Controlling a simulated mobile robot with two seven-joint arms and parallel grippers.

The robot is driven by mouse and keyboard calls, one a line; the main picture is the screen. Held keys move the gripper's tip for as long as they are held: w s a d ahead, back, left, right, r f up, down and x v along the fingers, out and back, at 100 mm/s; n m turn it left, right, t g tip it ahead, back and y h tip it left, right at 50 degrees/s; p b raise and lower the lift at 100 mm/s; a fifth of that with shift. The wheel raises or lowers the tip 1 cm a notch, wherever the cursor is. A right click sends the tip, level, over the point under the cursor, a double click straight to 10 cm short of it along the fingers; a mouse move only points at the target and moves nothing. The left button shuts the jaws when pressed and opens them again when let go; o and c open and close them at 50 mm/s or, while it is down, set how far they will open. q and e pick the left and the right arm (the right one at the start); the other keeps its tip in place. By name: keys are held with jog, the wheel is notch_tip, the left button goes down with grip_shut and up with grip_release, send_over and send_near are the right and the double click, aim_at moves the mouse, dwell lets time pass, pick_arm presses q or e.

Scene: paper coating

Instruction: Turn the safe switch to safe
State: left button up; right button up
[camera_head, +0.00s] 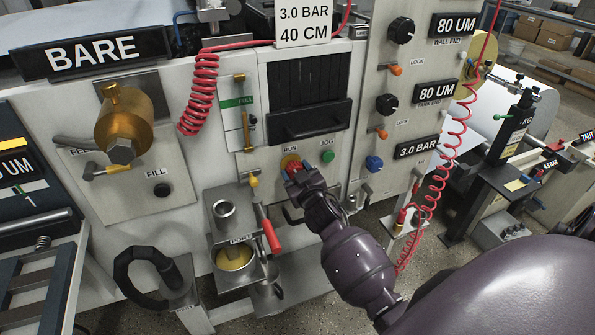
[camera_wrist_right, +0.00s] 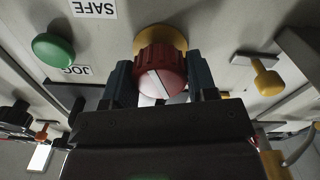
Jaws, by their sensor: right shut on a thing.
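The safe switch (camera_wrist_right: 160,72) is a ribbed red knob with a white line across its face, set on a yellow base. The line looks slightly tilted in the wrist view. My right gripper (camera_wrist_right: 159,80) is shut on the knob, one finger on each side. The SAFE label (camera_wrist_right: 94,8) appears upside down at the top of the wrist view. My left gripper is out of view.
A green JOG button (camera_head: 327,156) sits right of the switch. A yellow-knobbed lever (camera_head: 254,182) and a red-handled valve (camera_head: 270,236) are to the left and below. A coiled red hose (camera_head: 446,165) hangs to the right.

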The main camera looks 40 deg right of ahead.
jog(key=shift+n, duration=0.9)
jog(key=n+p, duration=0.1)
jog(key=n, duration=0.2)
jog(key=shift+n, duration=0.4)
jog(key=n, duration=0.2)
jog(key=shift+n, duration=0.3)
jog(key=n, duration=0.3)
jog(key=shift+n, duration=0.3)
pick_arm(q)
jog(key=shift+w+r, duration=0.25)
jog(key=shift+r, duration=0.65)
pick_arm(e)
jog(key=shift+n, duration=0.5)
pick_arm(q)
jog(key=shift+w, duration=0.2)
pick_arm(e)
jog(key=o, duration=0.9)
